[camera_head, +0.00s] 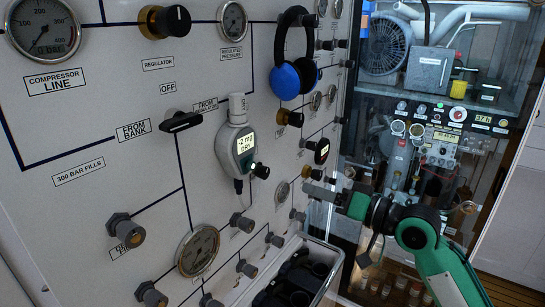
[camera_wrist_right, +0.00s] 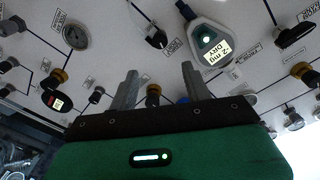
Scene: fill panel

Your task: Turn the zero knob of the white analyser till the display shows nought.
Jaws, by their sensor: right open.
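The white analyser (camera_head: 240,143) is mounted upright on the panel, and its lit display reads "-2 mg DRY". In the right wrist view the analyser (camera_wrist_right: 205,30) appears upside down, above and right of the fingers, with a round dark part with a pale centre beside the display; I cannot surely tell this is the knob. My right gripper (camera_head: 320,192) is open and empty, right of the knob and apart from it. Its two fingers also show spread in the wrist view (camera_wrist_right: 160,82). My left gripper is out of sight.
Gauges, valves and fittings cover the panel, including a black-and-gold regulator knob (camera_head: 165,21). Blue ear defenders (camera_head: 294,75) hang right of the analyser. A bin with black items (camera_head: 325,285) stands below. A glass-fronted cabinet (camera_head: 445,95) is at right.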

